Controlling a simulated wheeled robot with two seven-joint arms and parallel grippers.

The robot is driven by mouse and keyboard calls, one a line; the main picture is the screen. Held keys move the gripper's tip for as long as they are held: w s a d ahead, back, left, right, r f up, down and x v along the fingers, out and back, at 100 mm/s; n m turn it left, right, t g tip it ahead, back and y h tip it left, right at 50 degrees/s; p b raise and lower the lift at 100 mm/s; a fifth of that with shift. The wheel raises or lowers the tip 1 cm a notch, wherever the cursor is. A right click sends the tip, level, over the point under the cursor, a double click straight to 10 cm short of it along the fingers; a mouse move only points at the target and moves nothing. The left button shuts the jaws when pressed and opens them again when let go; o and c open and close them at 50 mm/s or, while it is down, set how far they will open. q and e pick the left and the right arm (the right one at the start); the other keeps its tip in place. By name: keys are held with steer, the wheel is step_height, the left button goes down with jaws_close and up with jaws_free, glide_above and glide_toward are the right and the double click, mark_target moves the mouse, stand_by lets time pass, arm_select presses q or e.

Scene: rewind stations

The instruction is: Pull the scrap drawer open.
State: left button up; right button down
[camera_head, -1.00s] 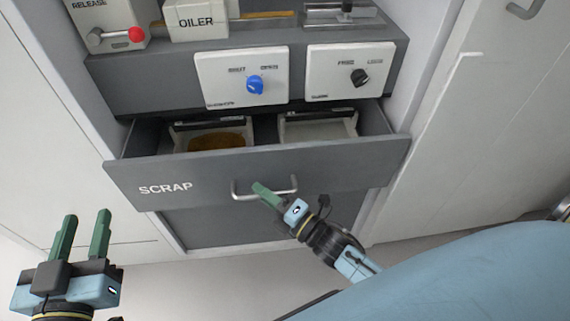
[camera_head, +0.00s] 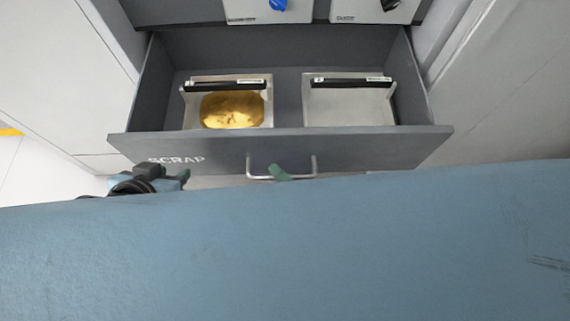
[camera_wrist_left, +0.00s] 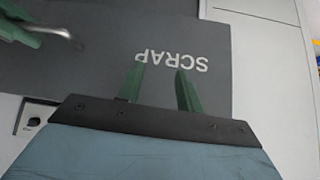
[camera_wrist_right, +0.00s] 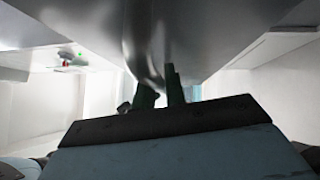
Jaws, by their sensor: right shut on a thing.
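The scrap drawer (camera_head: 330,146) stands well out from the cabinet in the head view, its inside in plain sight. Its metal bar handle (camera_head: 314,166) is at the middle of the front. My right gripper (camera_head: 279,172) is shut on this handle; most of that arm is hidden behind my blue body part. In the right wrist view the fingers (camera_wrist_right: 160,90) close around the handle bar (camera_wrist_right: 143,50). My left gripper (camera_wrist_left: 160,88) is open and empty, its fingers apart before the SCRAP lettering. In the head view it shows only partly (camera_head: 184,177), below the lettering.
Inside the drawer are two light bins. The left bin (camera_head: 190,112) holds a round golden-brown piece (camera_head: 232,109); the right bin (camera_head: 350,108) looks empty. Above are panels with a blue knob (camera_head: 278,5) and a black knob (camera_head: 391,5). My blue body fills the lower head view.

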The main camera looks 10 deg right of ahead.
steer(key=c, duration=1.5)
jaws_free()
steer(key=shift+o, duration=0.2)
steer(key=shift+s, duration=0.1)
